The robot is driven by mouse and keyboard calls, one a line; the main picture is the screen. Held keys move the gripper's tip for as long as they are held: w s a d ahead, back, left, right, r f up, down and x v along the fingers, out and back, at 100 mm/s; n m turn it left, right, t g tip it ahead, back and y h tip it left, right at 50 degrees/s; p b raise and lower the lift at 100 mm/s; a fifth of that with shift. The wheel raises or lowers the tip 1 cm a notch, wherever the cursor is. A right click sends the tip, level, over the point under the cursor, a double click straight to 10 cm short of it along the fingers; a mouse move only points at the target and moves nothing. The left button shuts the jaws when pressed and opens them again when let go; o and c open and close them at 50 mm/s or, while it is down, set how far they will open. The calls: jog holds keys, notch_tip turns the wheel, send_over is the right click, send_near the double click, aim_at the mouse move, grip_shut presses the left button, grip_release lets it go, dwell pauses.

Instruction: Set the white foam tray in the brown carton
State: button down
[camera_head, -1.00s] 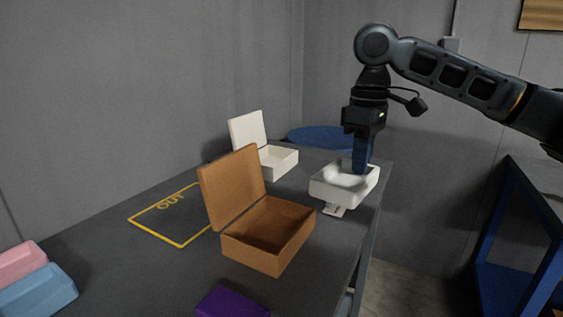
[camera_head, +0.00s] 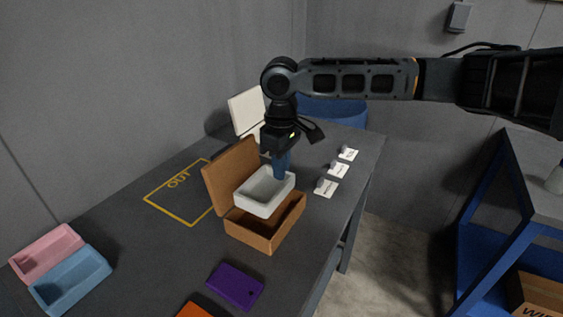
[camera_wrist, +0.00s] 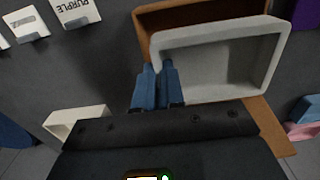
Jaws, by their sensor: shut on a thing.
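The white foam tray (camera_head: 262,207) is over the opening of the brown carton (camera_head: 252,240) in the head view. The carton stands on the table with its lid open at the back left. My gripper (camera_head: 281,170) is shut on the tray's wall nearest the arm. In the wrist view the blue fingers (camera_wrist: 157,82) pinch the rim of the white tray (camera_wrist: 215,62), with the brown carton (camera_wrist: 190,15) behind it. The tray hides much of the carton's inside. I cannot tell if the tray touches the carton.
An open white carton (camera_head: 247,110) stands behind, partly hidden by my arm. Label cards (camera_head: 326,187) line the right side. A purple item (camera_head: 235,286) lies in front. Pink (camera_head: 47,252) and blue (camera_head: 70,281) trays sit at left. A yellow OUT outline (camera_head: 180,192) is empty.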

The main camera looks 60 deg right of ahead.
jog(key=shift+f+b, duration=1.95)
jog(key=shift+f, duration=0.3)
jog(key=shift+f, duration=1.05)
jog(key=shift+f, duration=0.25)
jog(key=shift+f, duration=0.15)
jog(key=c, duration=1.2)
grip_release()
jog(key=shift+o, duration=0.2)
notch_tip(320, 180, up, 8)
jog(key=shift+f, duration=0.1)
